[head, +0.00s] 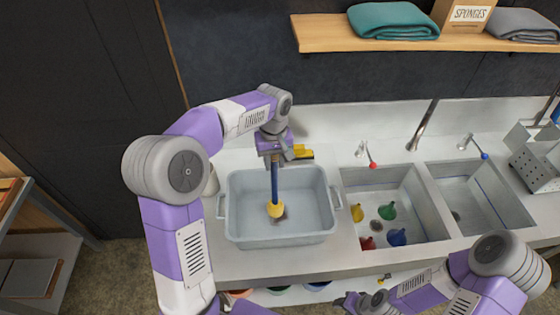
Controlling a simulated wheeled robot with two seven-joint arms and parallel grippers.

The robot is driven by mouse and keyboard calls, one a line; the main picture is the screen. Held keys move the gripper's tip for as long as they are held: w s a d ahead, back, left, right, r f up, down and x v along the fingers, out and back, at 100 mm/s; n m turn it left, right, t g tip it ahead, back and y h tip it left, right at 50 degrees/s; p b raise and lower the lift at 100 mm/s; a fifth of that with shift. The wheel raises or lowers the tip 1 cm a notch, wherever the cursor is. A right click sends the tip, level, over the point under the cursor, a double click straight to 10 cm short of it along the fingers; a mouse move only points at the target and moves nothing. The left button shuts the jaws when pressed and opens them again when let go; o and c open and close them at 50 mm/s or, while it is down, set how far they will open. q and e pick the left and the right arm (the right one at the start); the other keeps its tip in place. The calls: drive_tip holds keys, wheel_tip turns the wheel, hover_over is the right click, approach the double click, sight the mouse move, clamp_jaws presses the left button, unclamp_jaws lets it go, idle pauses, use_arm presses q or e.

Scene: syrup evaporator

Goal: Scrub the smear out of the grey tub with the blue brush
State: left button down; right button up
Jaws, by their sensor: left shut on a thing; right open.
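The grey tub (240,233) stands on the counter left of the sinks. My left gripper (274,157) is above the tub, shut on the handle of the blue brush (275,185). The brush hangs upright with its yellow head (276,210) down inside the tub. A small dark patch, which looks like the smear (281,219), shows at the lower right of the head and is partly covered by it. I cannot tell whether the head touches the floor of the tub. My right gripper (350,302) is open and empty at the bottom edge, in front of the counter.
The sink basin (352,188) right of the tub holds several coloured funnel-like things. A second basin (480,167) and a perforated metal holder (534,168) lie further right. A yellow and black thing (303,153) is behind the tub. A wooden shelf (325,35) hangs above.

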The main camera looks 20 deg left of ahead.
use_arm(q)
drive_tip(key=shift+s+a, duration=0.15)
drive_tip(key=shift+a, duration=0.3)
drive_tip(key=shift+s+a+f+p, duration=0.25)
drive_tip(key=shift+s+a+p, duration=0.35)
drive_tip(key=shift+s+a, duration=0.1)
drive_tip(key=c, duration=1.9)
unclamp_jaws()
drive_tip(key=shift+w+r+p, duration=0.2)
drive_tip(key=shift+r+p, duration=0.15)
drive_tip(key=shift+r, duration=0.45)
drive_tip(key=shift+w+r+p, duration=0.15)
drive_tip(key=shift+r+p, duration=0.45)
drive_tip(key=shift+r, duration=0.15)
clamp_jaws()
wheel_tip(320, 180, up, 4)
drive_tip(key=p, duration=0.3)
use_arm(e)
wheel_tip(320, 180, up, 6)
drive_tip(key=shift+s+r, duration=0.2)
drive_tip(key=shift+s, duration=0.25)
